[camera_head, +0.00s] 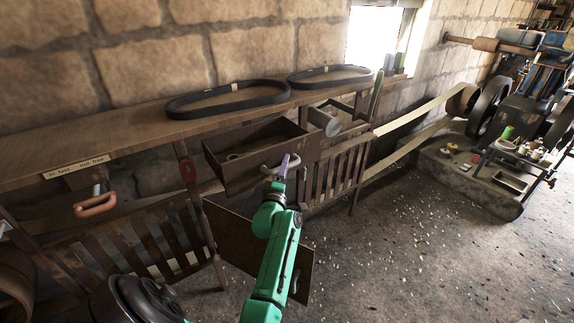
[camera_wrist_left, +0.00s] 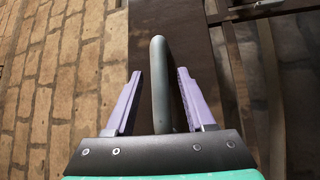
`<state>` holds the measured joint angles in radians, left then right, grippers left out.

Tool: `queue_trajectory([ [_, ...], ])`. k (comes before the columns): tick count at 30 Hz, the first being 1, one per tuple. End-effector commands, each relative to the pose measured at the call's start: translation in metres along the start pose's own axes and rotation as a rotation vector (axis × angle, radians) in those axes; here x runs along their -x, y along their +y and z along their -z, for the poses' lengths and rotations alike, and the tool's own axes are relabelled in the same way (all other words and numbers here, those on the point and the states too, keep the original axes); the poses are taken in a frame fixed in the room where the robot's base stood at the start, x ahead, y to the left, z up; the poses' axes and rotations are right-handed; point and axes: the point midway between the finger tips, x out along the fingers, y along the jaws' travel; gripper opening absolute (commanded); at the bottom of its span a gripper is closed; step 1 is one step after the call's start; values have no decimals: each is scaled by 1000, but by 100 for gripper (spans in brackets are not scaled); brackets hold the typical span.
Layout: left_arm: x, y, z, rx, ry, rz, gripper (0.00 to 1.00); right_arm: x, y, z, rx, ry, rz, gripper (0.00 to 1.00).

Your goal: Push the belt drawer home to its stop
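The belt drawer (camera_head: 229,178) is a brown open-topped box hanging under the bench, pulled partly out, with a pale ring-shaped thing visible inside. Its grey bar handle (camera_head: 269,168) is on the front face and also shows in the left wrist view (camera_wrist_left: 159,75). My left gripper (camera_head: 286,166) is at the handle, its purple fingers (camera_wrist_left: 159,72) spread on either side of the bar. Gaps show between the bar and both fingers in the left wrist view. My right gripper is not in view.
Two black belts (camera_head: 228,105) (camera_head: 331,79) lie on the wooden bench (camera_head: 140,126). A red handle (camera_head: 95,204) hangs under the bench at left. A brown panel (camera_head: 232,238) stands low beside my left arm. The floor (camera_head: 410,250) at right is mostly clear before the engine (camera_head: 530,85).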

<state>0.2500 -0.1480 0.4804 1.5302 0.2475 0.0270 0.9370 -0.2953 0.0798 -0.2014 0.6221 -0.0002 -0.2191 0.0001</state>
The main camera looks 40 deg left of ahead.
Motion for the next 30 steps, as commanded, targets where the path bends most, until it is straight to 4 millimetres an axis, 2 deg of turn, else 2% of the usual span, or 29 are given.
queue_trajectory([
  [1,0,0,0,0,0,0,43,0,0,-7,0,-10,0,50],
  [4,0,0,0,0,0,0,5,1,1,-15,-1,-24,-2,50],
  [5,0,0,0,0,0,-1,0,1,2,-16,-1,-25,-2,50],
  [15,0,1,-1,1,-1,-2,0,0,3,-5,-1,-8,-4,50],
  [30,-1,1,-2,2,-3,-2,0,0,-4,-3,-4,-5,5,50],
])
